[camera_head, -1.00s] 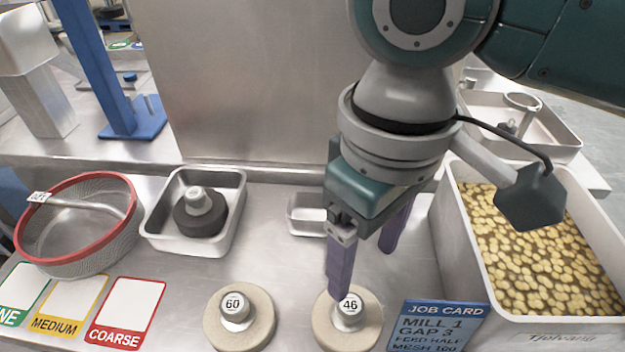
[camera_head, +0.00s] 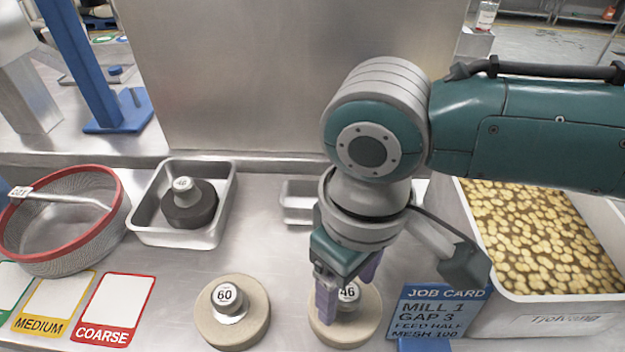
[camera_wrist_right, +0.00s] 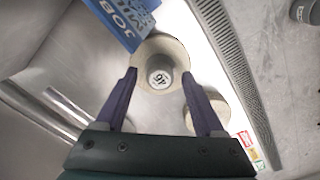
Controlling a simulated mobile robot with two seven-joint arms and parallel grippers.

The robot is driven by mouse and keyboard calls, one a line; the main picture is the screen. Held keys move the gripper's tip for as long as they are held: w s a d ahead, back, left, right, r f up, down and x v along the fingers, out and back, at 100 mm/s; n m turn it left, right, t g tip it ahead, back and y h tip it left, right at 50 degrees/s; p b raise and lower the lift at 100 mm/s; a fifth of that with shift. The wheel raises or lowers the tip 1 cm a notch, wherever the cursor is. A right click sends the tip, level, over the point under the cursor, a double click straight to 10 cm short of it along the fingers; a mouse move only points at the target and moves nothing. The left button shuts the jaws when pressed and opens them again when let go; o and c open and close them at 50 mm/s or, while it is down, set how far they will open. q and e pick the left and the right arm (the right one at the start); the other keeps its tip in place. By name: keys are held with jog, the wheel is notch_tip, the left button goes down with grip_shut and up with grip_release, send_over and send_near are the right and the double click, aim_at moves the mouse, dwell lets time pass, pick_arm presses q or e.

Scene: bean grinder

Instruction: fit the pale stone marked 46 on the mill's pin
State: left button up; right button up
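The pale stone marked 46 (camera_head: 362,328) lies flat on the steel bench at the front, a round disc with a metal knob. My right gripper (camera_head: 346,304) is low over it, open, with purple fingers on either side of the knob; one finger partly hides the label. In the right wrist view the stone (camera_wrist_right: 160,48) lies beyond the spread fingertips (camera_wrist_right: 159,75), its knob centred between them. Whether the fingers touch the knob I cannot tell. I cannot make out the mill's pin. My left gripper is not in view.
A pale stone marked 60 (camera_head: 240,328) lies to the left. A dark stone (camera_head: 190,208) sits in a steel tray (camera_head: 228,213). A blue job card (camera_head: 437,312) stands close on the right, before a bean bin (camera_head: 560,312). A red-rimmed sieve (camera_head: 68,262) and colour cards (camera_head: 116,306) are left.

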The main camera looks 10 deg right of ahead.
grip_shut()
dwell(0.3)
dwell(0.9)
